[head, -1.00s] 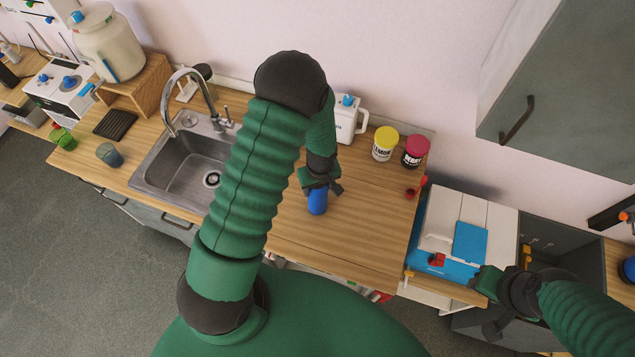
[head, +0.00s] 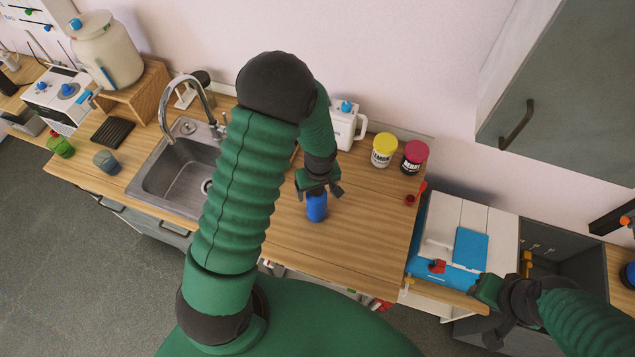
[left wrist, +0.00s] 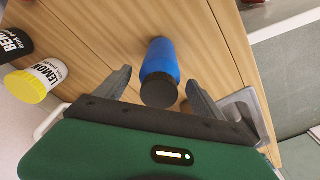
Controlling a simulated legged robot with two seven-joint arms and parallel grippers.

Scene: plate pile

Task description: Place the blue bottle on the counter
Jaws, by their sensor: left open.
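The blue bottle (head: 316,208) stands on the wooden counter (head: 350,235), right of the sink. In the left wrist view the bottle (left wrist: 162,62) shows its blue body and dark cap. My left gripper (head: 320,190) is open just above the bottle's top. In the left wrist view its two fingers (left wrist: 158,85) are spread on either side of the cap, with gaps showing between fingers and bottle. My right gripper (head: 487,308) is at the lower right, by the white and blue box; whether its jaws are apart is unclear.
The sink (head: 180,180) with its tall faucet is left of my left arm. A lemon jar (head: 383,150), a berry jar (head: 413,157) and a white jug (head: 345,125) stand along the back wall. A red scoop (head: 413,197) lies near the counter's right edge. The front middle counter is clear.

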